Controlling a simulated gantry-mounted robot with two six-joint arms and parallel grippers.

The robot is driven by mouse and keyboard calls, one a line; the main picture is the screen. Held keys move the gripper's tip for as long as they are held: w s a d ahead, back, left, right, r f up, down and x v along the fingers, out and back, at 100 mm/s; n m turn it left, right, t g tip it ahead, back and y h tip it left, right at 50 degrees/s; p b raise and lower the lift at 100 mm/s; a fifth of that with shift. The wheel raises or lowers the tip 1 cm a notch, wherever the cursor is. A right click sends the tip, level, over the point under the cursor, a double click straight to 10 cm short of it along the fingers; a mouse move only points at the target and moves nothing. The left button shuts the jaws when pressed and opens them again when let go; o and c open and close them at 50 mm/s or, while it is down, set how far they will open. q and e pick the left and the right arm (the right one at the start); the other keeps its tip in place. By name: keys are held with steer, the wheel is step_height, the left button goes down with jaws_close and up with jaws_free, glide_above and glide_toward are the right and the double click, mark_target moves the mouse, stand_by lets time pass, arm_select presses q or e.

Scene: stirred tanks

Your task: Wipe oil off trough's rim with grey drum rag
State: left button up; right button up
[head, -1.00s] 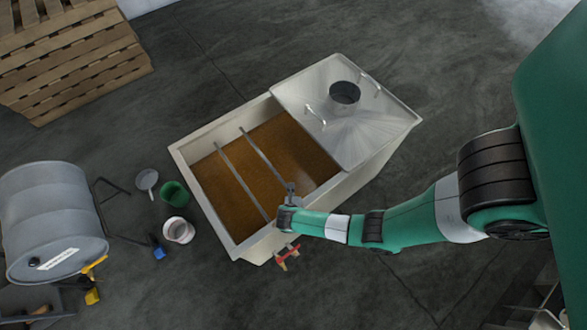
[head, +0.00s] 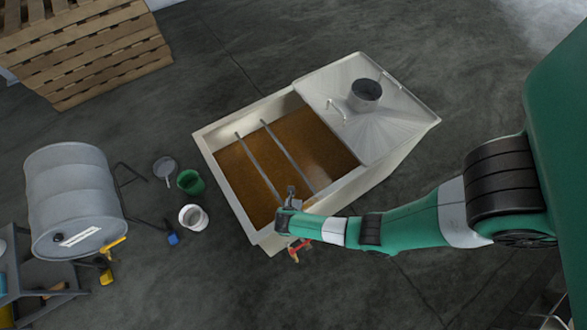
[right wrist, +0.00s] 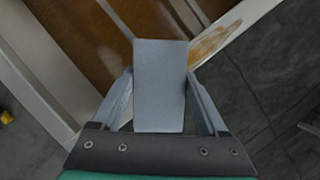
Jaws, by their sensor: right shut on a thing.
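The pale trough (head: 238,203) stands on the floor, holding brown liquid, with two bars across its open part. In the right wrist view, a brown oil smear (right wrist: 215,40) lies on the trough's pale rim (right wrist: 246,20), just right of the rag. My right gripper (head: 291,190) is over the trough's near side. In the wrist view my right gripper (right wrist: 160,85) is shut on the flat grey rag (right wrist: 160,88), which hides part of the rim and liquid. I cannot tell if the rag touches the rim. My left gripper is not in view.
A metal lid with a round collar (head: 366,94) covers the trough's right part. A red-handled valve (head: 300,246) sits at its near side. Pallets (head: 90,50) are behind.

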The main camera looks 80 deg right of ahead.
step_height(320, 180, up, 3)
steer(key=p, duration=0.3)
steer(key=shift+r, duration=0.15)
step_height(320, 180, up, 5)
steer(key=p, duration=0.5)
steer(key=shift+f, duration=0.2)
